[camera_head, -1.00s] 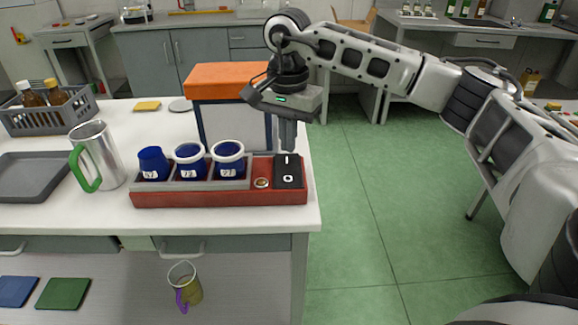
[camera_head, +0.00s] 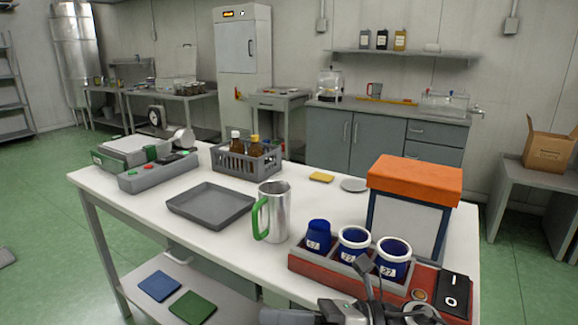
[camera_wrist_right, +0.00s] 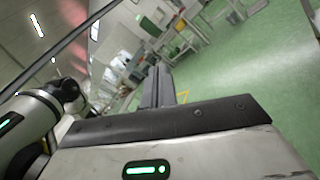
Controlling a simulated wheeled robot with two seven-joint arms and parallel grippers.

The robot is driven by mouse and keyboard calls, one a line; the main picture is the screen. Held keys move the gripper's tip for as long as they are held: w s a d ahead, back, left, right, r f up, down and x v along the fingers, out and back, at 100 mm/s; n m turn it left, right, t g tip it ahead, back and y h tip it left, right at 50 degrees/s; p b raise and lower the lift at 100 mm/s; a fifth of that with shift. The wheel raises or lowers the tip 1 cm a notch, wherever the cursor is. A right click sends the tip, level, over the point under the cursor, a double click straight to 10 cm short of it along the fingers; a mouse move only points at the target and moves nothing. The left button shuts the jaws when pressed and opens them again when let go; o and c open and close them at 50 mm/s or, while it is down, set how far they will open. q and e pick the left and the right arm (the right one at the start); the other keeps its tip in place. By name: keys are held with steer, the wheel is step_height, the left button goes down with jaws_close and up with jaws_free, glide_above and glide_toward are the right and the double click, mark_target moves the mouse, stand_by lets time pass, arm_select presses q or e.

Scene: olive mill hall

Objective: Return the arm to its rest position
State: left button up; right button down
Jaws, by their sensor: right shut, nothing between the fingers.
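My right gripper (camera_head: 270,315) is low at the bottom edge of the head view, in front of the worktable, its fingers pointing left. The frame edge cuts off part of it. In the right wrist view its dark fingers (camera_wrist_right: 158,88) are together with nothing between them, above green floor. My left gripper is in neither current view. The red rack (camera_head: 300,263) on the table holds blue cups, one of them the cup at its left end (camera_head: 318,237). A black switch plate (camera_head: 453,292) is at its right end. My right wrist hides part of the rack's front.
The white worktable (camera_head: 130,180) also bears a steel jug (camera_head: 278,215) with a green handle, a grey tray (camera_head: 210,190), a bottle crate (camera_head: 232,160), a scale-like device (camera_head: 160,178) and an orange-topped box (camera_head: 415,180). Green floor (camera_head: 520,275) is free at the right.

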steer(key=w+d+f+m+t+h, duration=0.1)
steer(key=d+f+m+t+h, duration=0.3)
steer(key=m, duration=0.6)
steer(key=d+f+m+t+h, duration=0.25)
steer(key=m+t, duration=0.35)
steer(key=m, duration=0.5)
steer(key=w+d+f+m+t+h, duration=0.15)
steer(key=f+m+t+h, duration=0.3)
steer(key=m, duration=0.55)
arm_select(q)
steer(key=shift+s+a+f, duration=0.1)
steer(key=shift+a+f, duration=0.1)
steer(key=shift+f, duration=0.5)
arm_select(e)
steer(key=s+d+f+m+g+h, duration=0.2)
steer(key=s+d+f+m, duration=0.1)
steer(key=s+f+m, duration=0.3)
steer(key=s+d+f+m+g+h, duration=0.3)
steer(key=s+f+m, duration=0.3)
steer(key=f, duration=0.2)
steer(key=shift+s+d, duration=0.25)
steer(key=shift+d, duration=0.55)
steer(key=shift+r, duration=0.1)
